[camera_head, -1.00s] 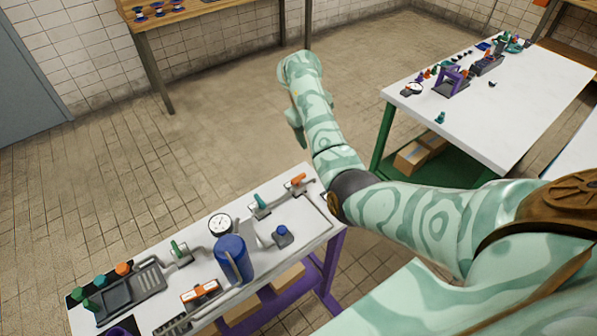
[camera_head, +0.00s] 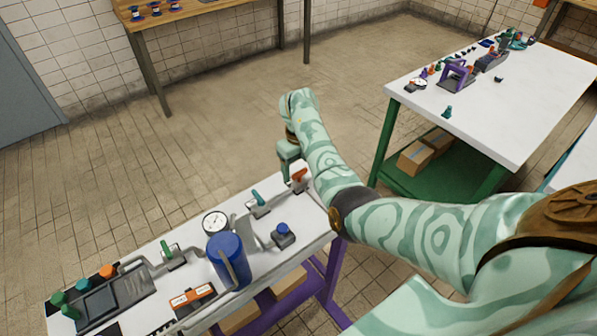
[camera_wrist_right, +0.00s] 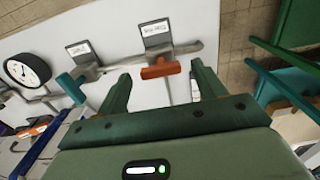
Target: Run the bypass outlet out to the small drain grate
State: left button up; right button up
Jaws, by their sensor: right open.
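My right gripper (camera_head: 290,178) hangs over the right end of the white pipe bench (camera_head: 327,226). In the right wrist view its two green fingers (camera_wrist_right: 163,88) are apart and empty. An orange valve handle (camera_wrist_right: 160,68) on a grey pipe shows between and just beyond them; no contact is visible. The same orange handle (camera_head: 299,174) is beside the gripper in the head view. A teal valve handle (camera_head: 257,196) is left of it, also in the right wrist view (camera_wrist_right: 72,88). I cannot read the labels or single out the bypass outlet or small drain grate. My left gripper is not in view.
A round gauge (camera_head: 215,223), a blue cylinder (camera_head: 228,260) and a blue-capped block (camera_head: 283,236) crowd the bench. A grey tray (camera_head: 118,300) lies at its left end. Another white-topped table (camera_head: 520,105) stands at right. Open floor lies behind.

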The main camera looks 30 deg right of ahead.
jog(key=shift+f, duration=0.35)
jog(key=c, duration=1)
